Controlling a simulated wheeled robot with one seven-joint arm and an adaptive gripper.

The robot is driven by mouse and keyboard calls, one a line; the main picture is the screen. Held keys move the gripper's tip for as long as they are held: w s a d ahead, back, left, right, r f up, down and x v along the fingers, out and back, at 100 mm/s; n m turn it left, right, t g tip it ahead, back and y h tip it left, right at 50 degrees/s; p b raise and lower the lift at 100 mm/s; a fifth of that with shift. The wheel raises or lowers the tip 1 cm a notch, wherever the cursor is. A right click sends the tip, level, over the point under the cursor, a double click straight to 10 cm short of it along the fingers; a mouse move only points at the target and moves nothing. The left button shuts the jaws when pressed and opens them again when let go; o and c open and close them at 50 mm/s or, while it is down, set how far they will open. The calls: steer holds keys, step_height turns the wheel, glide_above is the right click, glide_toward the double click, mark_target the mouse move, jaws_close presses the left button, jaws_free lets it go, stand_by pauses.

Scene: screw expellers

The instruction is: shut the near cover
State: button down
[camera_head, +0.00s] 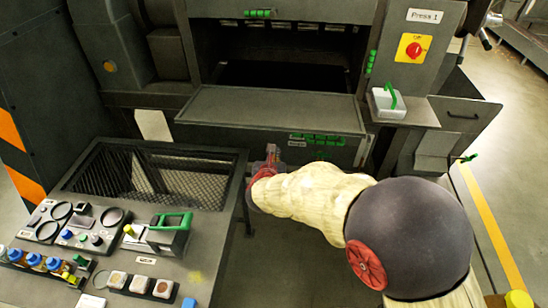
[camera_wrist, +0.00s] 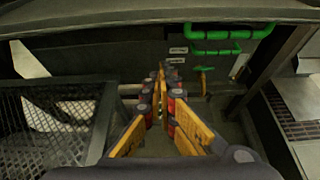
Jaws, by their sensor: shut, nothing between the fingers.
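A flat grey panel (camera_head: 275,104), which looks like the near cover, lies folded out about level below the dark opening of the press. Green handles (camera_head: 318,139) and small labels sit on the front face below its near edge. In the wrist view, the green handles (camera_wrist: 228,35) are at the upper right, beyond my fingers. My gripper (camera_head: 271,152) is low in front of this face, left of the handles. In the wrist view, my gripper (camera_wrist: 163,78) has its fingers together and empty, apart from the handles. My arm hides part of the floor and lower machine.
A mesh-topped bin (camera_head: 150,172) stands left of my gripper, its edge close by. A control panel (camera_head: 90,245) with knobs and a green handle is at lower left. A small shelf holds a white box (camera_head: 388,104) at right. Open floor (camera_head: 500,140) lies further right.

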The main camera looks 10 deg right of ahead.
steer(key=w, duration=0.1)
steer(key=w+d+r+b, duration=0.1)
steer(key=w, duration=0.3)
steer(key=shift+w+d+r, duration=0.2)
steer(key=shift+w+d, duration=0.05)
steer(key=shift+d, duration=0.1)
steer(key=shift+r, duration=0.1)
